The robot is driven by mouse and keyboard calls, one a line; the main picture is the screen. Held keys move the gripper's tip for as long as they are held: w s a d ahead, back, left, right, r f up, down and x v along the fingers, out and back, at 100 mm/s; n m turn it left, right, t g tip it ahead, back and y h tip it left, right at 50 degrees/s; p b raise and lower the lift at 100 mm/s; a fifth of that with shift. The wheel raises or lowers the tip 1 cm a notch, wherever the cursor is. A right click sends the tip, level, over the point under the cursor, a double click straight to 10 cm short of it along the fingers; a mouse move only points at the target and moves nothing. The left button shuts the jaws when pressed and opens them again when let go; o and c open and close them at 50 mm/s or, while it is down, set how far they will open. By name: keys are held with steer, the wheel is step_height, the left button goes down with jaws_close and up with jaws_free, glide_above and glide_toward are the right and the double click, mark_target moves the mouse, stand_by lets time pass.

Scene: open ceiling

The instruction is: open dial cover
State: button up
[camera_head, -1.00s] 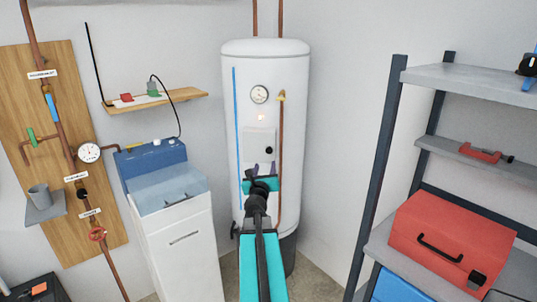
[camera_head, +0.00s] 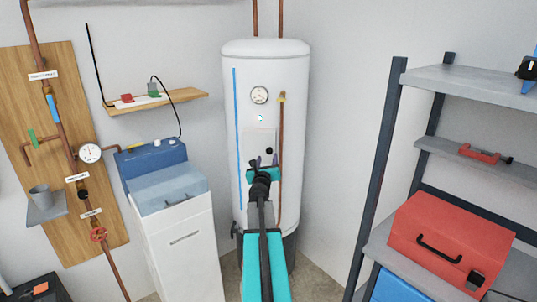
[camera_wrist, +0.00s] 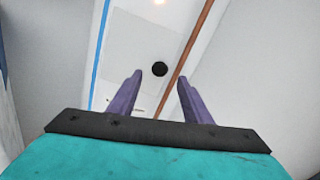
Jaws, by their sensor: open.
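The dial cover (camera_head: 256,138) is a pale flat panel on the front of the white water heater tank (camera_head: 292,130), and it looks closed. Its small black knob (camera_head: 269,150) sits on the right part of the panel. The wrist view shows the panel (camera_wrist: 135,50) and the round knob (camera_wrist: 159,68) more closely. My gripper (camera_head: 263,161) is in front of the panel's lower part. In the wrist view, my gripper (camera_wrist: 160,79) is open, with its purple fingers on either side of the knob in the picture and nothing held. I cannot tell whether they touch it.
A copper pipe (camera_head: 282,130) runs down the tank right of the panel, and a blue strip (camera_head: 237,130) runs down its left. A round gauge (camera_head: 260,95) is above. A white cabinet (camera_head: 183,250) stands left, and a metal shelf rack (camera_head: 380,160) stands right.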

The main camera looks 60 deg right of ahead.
mark_target(269, 151)
steer(key=shift+p+x, duration=0.4)
steer(key=shift+x, duration=2.75)
steer(key=shift+a, duration=0.1)
jaws_close()
